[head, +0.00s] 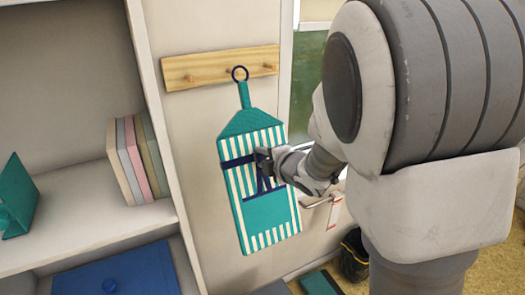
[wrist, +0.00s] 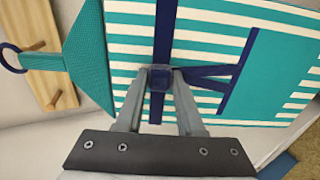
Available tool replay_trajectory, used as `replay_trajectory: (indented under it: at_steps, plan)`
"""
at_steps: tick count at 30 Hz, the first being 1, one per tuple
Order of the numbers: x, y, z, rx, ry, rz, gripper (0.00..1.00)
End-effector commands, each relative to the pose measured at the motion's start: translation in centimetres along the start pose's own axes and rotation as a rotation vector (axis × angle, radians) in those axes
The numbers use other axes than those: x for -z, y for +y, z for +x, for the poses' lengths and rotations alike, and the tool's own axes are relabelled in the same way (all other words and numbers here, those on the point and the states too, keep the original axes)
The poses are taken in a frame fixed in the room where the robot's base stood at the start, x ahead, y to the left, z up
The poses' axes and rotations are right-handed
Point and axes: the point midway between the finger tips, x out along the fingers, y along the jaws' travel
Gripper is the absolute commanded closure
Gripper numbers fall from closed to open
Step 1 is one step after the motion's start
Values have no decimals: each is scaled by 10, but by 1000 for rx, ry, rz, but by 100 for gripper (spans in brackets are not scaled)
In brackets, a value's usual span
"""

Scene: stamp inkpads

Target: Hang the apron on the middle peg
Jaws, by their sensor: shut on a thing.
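The apron (head: 262,205) is teal with white stripes and dark blue straps, and hangs upright, slightly tilted, in front of the wall panel. It fills much of the wrist view (wrist: 230,50). Its dark blue ring (head: 239,73) at the top of a teal neck tab overlaps the middle of the wooden peg rail (head: 215,70). The ring shows at the left edge of the wrist view (wrist: 3,58), close to a peg (wrist: 36,46). I cannot tell whether the peg passes through it. My gripper (wrist: 159,76) is shut on the apron's dark blue strap piece at the apron's middle.
A shelf unit on the left holds several pastel books (head: 133,162), a teal object (head: 18,200) and a blue box (head: 120,275). A door handle with a tag (head: 334,210) is right of the apron.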

Motion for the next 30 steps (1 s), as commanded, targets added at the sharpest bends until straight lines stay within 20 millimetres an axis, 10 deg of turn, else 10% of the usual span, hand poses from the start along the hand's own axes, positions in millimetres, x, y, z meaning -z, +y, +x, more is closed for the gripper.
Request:
replay_trajectory:
  at_steps: [30]
  plan:
    - [0,10,54,-2,0,0,100]
